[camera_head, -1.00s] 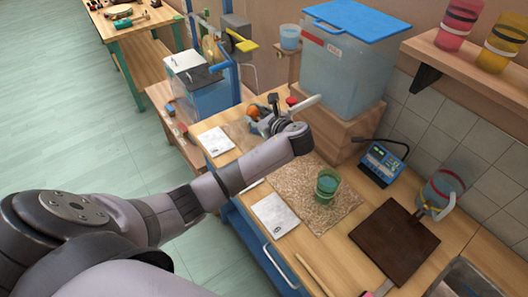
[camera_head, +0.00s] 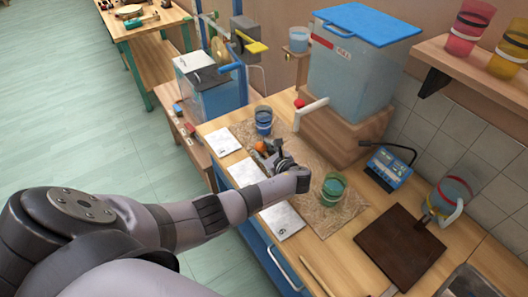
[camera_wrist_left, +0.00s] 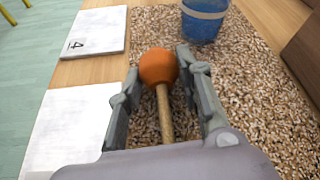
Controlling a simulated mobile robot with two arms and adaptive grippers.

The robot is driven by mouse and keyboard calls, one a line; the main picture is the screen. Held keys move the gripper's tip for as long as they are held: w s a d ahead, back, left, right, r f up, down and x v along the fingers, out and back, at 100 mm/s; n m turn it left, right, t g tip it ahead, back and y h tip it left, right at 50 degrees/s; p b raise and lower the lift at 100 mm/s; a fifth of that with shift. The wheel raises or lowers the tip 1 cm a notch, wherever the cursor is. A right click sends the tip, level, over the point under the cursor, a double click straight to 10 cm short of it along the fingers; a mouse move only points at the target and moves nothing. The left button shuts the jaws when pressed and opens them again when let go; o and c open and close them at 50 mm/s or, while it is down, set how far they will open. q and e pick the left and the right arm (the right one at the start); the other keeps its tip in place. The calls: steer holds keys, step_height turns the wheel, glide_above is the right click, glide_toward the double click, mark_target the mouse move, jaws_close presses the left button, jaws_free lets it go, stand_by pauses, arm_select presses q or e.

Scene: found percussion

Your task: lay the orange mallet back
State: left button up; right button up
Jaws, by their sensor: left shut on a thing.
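My left gripper (camera_head: 270,152) is over the speckled mat (camera_head: 318,222), between a blue cup (camera_head: 263,118) and a green cup (camera_head: 333,190). It is shut on the orange mallet (camera_head: 261,147). In the left wrist view, the mallet's round orange head (camera_wrist_left: 157,66) shows between the fingers (camera_wrist_left: 160,90), with its wooden stick running back toward the palm. The stick's rear end is hidden by my gripper. The head points toward the blue cup (camera_wrist_left: 204,18), which is apart from it. My right gripper is not in view.
White numbered cards (camera_head: 283,221) lie along the mat's left edge. A clear tank (camera_head: 350,75) with a blue lid stands on a wooden block behind. A dark board (camera_head: 400,245) and a blue meter (camera_head: 388,166) are at right. A wooden stick (camera_head: 318,277) lies near the front edge.

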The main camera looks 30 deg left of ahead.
arm_select(q)
steer(key=shift+r, duration=0.1)
steer(key=shift+s, duration=0.1)
steer(key=shift+f, duration=0.25)
steer(key=o, duration=1.2)
steer(key=shift+c, duration=0.2)
steer(key=shift+r, duration=0.1)
steer(key=shift+r, duration=0.25)
steer(key=shift+s+d, duration=0.1)
steer(key=shift+d, duration=0.25)
steer(key=v, duration=1.1)
steer(key=shift+d+r, duration=0.1)
